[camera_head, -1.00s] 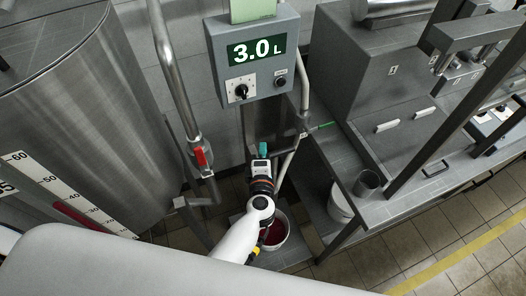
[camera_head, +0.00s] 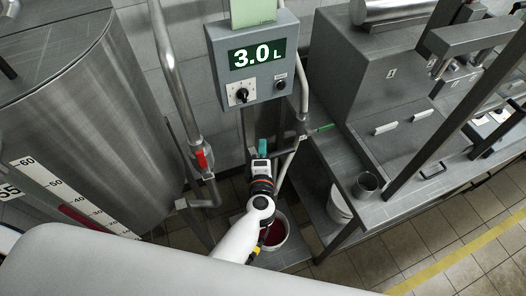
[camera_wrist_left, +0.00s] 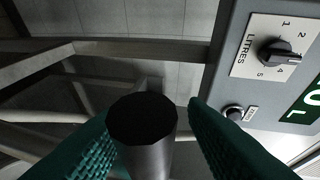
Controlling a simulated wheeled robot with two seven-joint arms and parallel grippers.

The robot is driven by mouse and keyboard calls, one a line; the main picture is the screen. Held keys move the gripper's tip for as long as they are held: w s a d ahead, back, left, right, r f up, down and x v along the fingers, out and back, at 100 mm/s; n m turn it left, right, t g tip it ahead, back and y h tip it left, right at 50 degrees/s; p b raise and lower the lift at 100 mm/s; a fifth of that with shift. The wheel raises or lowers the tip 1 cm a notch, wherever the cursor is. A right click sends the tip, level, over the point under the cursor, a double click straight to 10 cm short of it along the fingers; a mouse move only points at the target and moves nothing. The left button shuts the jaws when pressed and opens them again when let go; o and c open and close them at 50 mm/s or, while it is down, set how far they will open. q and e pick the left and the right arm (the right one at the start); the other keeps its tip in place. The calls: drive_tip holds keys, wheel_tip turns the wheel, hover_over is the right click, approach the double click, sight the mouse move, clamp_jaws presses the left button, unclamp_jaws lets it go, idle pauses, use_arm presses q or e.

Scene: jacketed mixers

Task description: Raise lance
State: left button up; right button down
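My left gripper (camera_head: 262,149) reaches down beside the pipework under the control box, above a bucket (camera_head: 274,236) holding dark red liquid. In the left wrist view its teal fingers (camera_wrist_left: 150,106) are spread either side of a dark round-ended metal rod (camera_wrist_left: 142,120), which may be the lance. Bare background shows between the rod and the right-hand finger, so the fingers look open around it. The rod's lower part runs out of the wrist view. In the head view the hand hides the rod. My right gripper is not in view.
The control box (camera_head: 252,30) reads 3.0 L. Its LITRES dial (camera_wrist_left: 279,54) is close beside the left fingers. A pipe with a red-handled valve (camera_head: 201,158) and a steel tank (camera_head: 85,110) stand left. A bench (camera_head: 398,207) with a metal cup (camera_head: 365,185) stands right.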

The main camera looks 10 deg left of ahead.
use_arm(q)
drive_tip(key=p+v, duration=0.2)
drive_tip(key=v, duration=1)
drive_tip(key=shift+r, duration=0.1)
drive_tip(key=s+f+m+g+h+b, duration=0.3)
drive_tip(key=f+m, duration=0.4)
drive_tip(key=f, duration=0.8)
drive_tip(key=s+f+m+g+h+b, duration=0.25)
drive_tip(key=s+f+m+b, duration=0.35)
drive_tip(key=f, duration=0.9)
drive_tip(key=s+a+f+m+g+b, duration=0.2)
drive_tip(key=s+a+f+m+g, duration=0.1)
drive_tip(key=s+a+f, duration=0.2)
drive_tip(key=s+a+f+m+g+y+b, duration=0.1)
drive_tip(key=s+a+f+m+g, duration=0.2)
drive_tip(key=s+f, duration=0.7)
drive_tip(key=s+a+f+m+g+y+b, duration=0.1)
drive_tip(key=s+a+f+m+g+b, duration=0.1)
drive_tip(key=s+a+f, duration=0.5)
drive_tip(key=f+m+g, duration=0.1)
drive_tip(key=m, duration=0.1)
drive_tip(key=shift+s+a+f+m+b, duration=0.2)
drive_tip(key=shift+s+f+m+b, duration=0.1)
drive_tip(key=shift+s+m, duration=0.1)
drive_tip(key=shift+y, duration=0.25)
